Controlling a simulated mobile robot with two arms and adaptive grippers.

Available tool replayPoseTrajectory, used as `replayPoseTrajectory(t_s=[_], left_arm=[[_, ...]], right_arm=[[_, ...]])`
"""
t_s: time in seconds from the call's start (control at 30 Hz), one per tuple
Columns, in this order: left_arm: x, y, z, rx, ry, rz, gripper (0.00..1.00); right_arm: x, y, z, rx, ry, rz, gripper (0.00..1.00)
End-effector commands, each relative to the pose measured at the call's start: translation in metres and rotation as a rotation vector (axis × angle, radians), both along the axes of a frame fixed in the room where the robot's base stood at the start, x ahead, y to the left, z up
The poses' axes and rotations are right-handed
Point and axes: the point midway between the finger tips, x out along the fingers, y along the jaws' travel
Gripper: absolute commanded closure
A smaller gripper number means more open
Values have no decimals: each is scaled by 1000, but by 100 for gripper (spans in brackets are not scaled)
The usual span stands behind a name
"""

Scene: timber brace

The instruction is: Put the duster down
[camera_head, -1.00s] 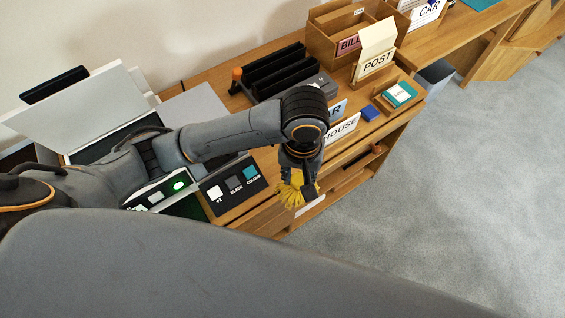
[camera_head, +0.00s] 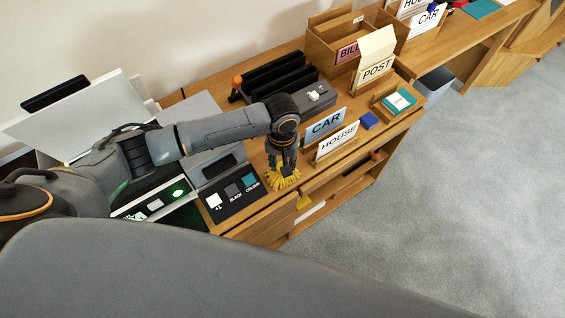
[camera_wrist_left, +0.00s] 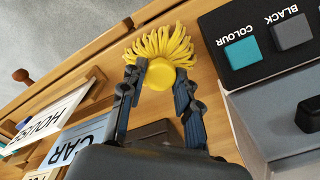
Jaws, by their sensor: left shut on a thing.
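The duster (camera_head: 283,178) has a yellow fringe and shows beneath my left gripper (camera_head: 281,158) in the head view, over the front part of the wooden desk top. In the left wrist view the duster's round yellow body (camera_wrist_left: 159,75) sits between the two fingers of my left gripper (camera_wrist_left: 160,82), with its yellow strands spreading beyond the fingertips. The gripper is shut on it. The strands appear at or just above the desk surface; I cannot tell whether they touch. My right gripper is not in view.
A black button panel (camera_head: 233,190) lies just left of the duster. CAR (camera_head: 325,124) and HOUSE (camera_head: 337,141) cards stand to the right. A blue block (camera_head: 369,120) and small tray (camera_head: 394,103) lie further right. Bare wood (camera_wrist_left: 110,62) surrounds the duster.

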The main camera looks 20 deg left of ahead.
Motion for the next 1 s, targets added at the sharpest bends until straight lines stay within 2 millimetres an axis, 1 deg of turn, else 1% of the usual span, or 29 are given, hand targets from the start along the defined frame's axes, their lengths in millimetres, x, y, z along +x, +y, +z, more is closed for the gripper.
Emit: replayPoseTrajectory(t_s=[0.2, 0.37, 0.4, 0.47, 0.5, 0.83, 0.93, 1.0], left_arm=[[0, 0, -1, 0, -1, 0, 93], [-1, 0, -4, 0, 1, 0, 93], [0, 0, -4, 0, 0, 0, 60], [0, 0, -4, 0, 0, 0, 48], [0, 0, -4, 0, 0, 0, 46], [0, 0, -1, 0, -2, -1, 46], [1, -1, 10, -2, -3, -1, 46], [1, -1, 22, -2, -4, -1, 46]], right_arm=[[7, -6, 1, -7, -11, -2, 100], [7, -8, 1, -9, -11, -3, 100], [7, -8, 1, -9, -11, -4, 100], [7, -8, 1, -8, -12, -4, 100], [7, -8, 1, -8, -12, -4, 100], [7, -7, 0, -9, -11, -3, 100], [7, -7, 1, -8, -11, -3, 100], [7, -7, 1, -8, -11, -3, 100]])
